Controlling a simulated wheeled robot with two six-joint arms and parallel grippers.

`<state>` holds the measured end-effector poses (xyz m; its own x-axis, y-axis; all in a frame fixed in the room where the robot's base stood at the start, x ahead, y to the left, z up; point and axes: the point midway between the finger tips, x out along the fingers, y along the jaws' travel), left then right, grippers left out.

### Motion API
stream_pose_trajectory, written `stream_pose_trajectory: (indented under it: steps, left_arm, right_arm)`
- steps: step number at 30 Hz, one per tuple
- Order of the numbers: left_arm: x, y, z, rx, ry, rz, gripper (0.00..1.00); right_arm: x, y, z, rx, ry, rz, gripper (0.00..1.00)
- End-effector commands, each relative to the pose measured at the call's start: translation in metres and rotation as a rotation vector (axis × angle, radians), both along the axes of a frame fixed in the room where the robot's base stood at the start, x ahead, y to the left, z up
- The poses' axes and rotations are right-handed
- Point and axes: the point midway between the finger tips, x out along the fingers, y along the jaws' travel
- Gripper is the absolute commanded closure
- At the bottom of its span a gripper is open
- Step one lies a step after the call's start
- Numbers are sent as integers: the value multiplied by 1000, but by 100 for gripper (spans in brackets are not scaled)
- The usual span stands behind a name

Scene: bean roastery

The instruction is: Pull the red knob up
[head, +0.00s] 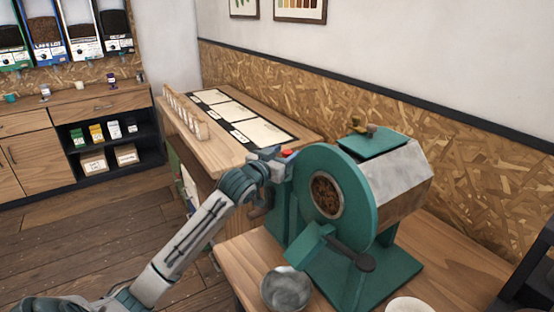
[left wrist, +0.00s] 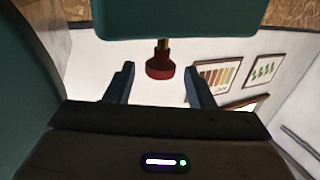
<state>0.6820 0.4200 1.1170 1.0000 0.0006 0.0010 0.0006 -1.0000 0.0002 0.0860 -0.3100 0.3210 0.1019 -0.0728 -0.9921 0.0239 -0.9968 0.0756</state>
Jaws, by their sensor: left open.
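The red knob (head: 287,152) shows as a small red spot beside the green roaster (head: 375,214) in the head view, partly hidden by my left gripper (head: 275,161). In the left wrist view, which looks upside down, the red knob (left wrist: 160,66) sits on a thin brass stem from a green housing (left wrist: 180,18). My left gripper also shows there (left wrist: 159,73), its two dark fingers apart with nothing between their pads. The knob lies in line with the gap, near the fingertips. I cannot tell whether a finger touches it. My right gripper is out of view.
The roaster's round front and dark-handled part (head: 352,252) are right of my left gripper. A metal bowl (head: 286,289) stands in front on the wooden table (head: 238,262). A wooden counter (head: 215,150) with a small rack (head: 184,114) stands behind my left arm.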

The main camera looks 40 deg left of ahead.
Motion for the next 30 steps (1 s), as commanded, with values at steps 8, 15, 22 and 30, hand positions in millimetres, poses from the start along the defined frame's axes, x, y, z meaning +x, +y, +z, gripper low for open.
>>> stream_pose_trajectory:
  steps: [8,15,22,30]
  left_arm:
    - [-39,1,-4,11,2,0,51]
    - [-73,0,-3,10,2,-1,51]
    - [-94,1,-2,7,1,2,51]
    - [-104,0,0,3,-1,-1,51]
  right_arm:
    - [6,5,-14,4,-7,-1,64]
    - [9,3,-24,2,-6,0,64]
    - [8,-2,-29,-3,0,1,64]
    - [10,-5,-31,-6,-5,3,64]
